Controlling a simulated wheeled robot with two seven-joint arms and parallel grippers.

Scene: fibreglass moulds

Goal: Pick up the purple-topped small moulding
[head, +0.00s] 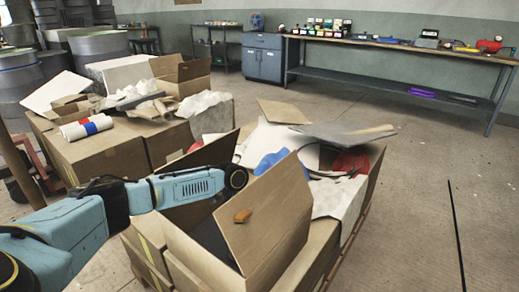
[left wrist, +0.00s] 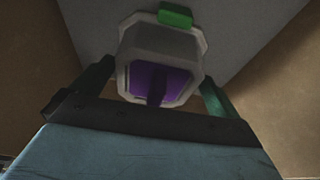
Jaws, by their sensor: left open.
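The purple-topped small moulding (left wrist: 160,42) shows in the left wrist view as a pale grey, eight-sided piece with a purple face toward me. It lies inside a cardboard box. My left gripper (left wrist: 156,78) is open, with one dark green finger on each side of the moulding's near end. I cannot tell whether the fingers touch it. In the head view my left arm reaches into the open box (head: 200,251), whose raised flap hides the gripper and the moulding. My right gripper is not in view.
A green block (left wrist: 175,15) is at the moulding's far side. Box walls (left wrist: 285,85) rise close on both sides. Cluttered cartons (head: 105,152) stand behind the arm, and a pile of scraps (head: 338,200) lies beside the box.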

